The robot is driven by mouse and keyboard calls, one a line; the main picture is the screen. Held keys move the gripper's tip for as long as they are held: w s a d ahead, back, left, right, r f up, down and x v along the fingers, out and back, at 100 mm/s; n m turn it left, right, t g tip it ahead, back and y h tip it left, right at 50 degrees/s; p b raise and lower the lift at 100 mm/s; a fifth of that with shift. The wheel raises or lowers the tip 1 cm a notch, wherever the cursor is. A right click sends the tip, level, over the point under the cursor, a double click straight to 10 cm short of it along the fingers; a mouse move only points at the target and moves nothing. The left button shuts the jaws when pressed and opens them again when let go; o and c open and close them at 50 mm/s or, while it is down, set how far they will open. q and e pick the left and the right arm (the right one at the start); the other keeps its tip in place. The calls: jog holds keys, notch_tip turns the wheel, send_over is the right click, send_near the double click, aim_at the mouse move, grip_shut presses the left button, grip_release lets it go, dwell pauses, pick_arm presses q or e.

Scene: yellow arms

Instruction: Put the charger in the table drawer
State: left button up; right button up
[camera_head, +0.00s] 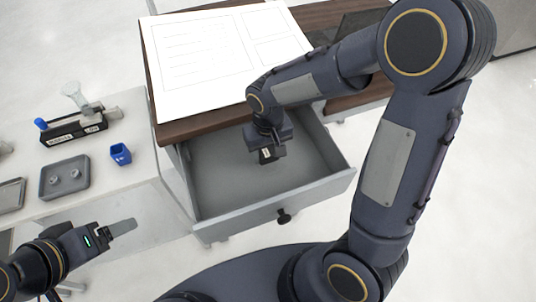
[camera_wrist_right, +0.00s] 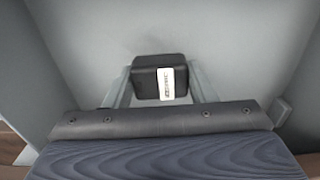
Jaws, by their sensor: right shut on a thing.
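The charger is a small black block with a white label (camera_wrist_right: 160,75), between the two fingers of my right gripper (camera_wrist_right: 163,88). In the head view the charger (camera_head: 268,155) shows just below the right gripper (camera_head: 267,150), over the inside of the drawer. The table drawer (camera_head: 225,190) is grey, pulled open and otherwise bare. I cannot tell whether the charger touches the drawer floor. My left gripper (camera_head: 122,227) is at the lower left, away from the drawer; its fingers overlap in view, so its opening is unclear.
The brown table (camera_head: 190,127) carries large white papers (camera_head: 205,55). The drawer front has a dark knob (camera_head: 284,216). A white side table at left holds a grey tray (camera_head: 65,190), a blue cup (camera_head: 120,154) and a dark rack (camera_head: 75,132). Drawer walls stand around my right gripper.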

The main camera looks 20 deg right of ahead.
aim_at(268, 157)
jog(key=shift+w+d+f, duration=0.15)
jog(key=shift+w+f, duration=0.1)
jog(key=shift+f, duration=1.6)
jog(key=shift+f, duration=0.2)
jog(key=o, duration=1)
